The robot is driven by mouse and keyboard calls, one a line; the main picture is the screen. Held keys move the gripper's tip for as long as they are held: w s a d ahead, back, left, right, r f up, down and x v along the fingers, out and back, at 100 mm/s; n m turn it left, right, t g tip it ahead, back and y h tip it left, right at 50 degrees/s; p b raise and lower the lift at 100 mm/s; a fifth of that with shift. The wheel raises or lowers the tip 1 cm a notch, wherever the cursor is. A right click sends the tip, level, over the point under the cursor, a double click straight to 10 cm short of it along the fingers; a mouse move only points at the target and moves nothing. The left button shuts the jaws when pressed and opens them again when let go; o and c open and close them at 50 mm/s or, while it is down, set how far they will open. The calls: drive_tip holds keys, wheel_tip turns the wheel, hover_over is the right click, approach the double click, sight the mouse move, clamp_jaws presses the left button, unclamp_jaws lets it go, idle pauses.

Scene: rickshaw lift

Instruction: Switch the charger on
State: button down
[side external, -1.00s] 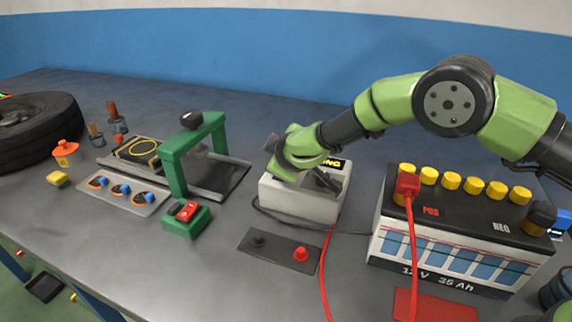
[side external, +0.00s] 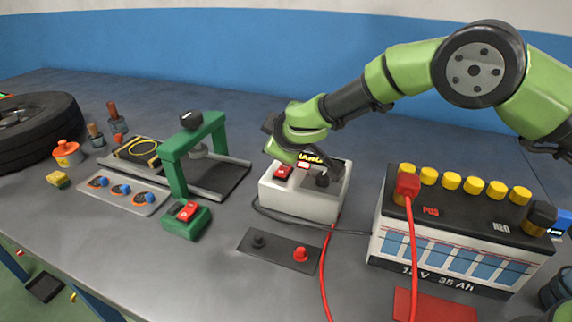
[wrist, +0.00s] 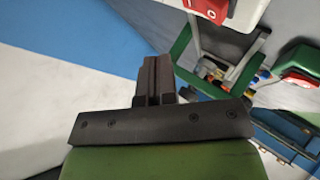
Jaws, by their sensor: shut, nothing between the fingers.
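The charger (side external: 297,201) is a white box in the middle of the table, with a red rocker switch (side external: 284,171), a dark knob (side external: 322,179) and a partly hidden black label with yellow letters (side external: 311,160) on top. My gripper (wrist: 156,62) is shut and empty. In the side view it is above the back of the charger, clear of the switch, with its fingers hard to make out. The wrist view shows the switch (wrist: 209,8) at its top edge, beyond the fingertips, with a white O mark on it. I cannot tell which way the rocker is tilted.
A battery (side external: 450,235) stands right of the charger, with a red clamp (side external: 407,184) and a black clamp (side external: 541,214). A red cable (side external: 326,265) runs in front of the charger. A green press (side external: 173,165) with a red-switched box (side external: 187,219) stands left.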

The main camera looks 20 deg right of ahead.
drive_tip(key=shift+s+a+r, duration=0.1)
drive_tip(key=shift+s+r, duration=0.05)
drive_tip(key=shift+r, duration=0.9)
drive_tip(key=shift+d+r, duration=0.25)
drive_tip(key=shift+r, duration=0.05)
drive_tip(key=s+d+r+m+g+h, duration=0.1)
drive_tip(key=s+d+r+m+g, duration=0.1)
drive_tip(key=s+d+r+m, duration=0.85)
drive_tip(key=s+d+r+m+y, duration=0.1)
drive_tip(key=s+r+y, duration=0.1)
drive_tip(key=s, duration=1)
drive_tip(key=s+d+r+m+g+y, duration=0.1)
drive_tip(key=s+d+r+y, duration=0.1)
drive_tip(key=s, duration=1)
drive_tip(key=shift+s+d+r, duration=0.2)
drive_tip(key=shift+s+r, duration=0.15)
drive_tip(key=shift+r, duration=0.15)
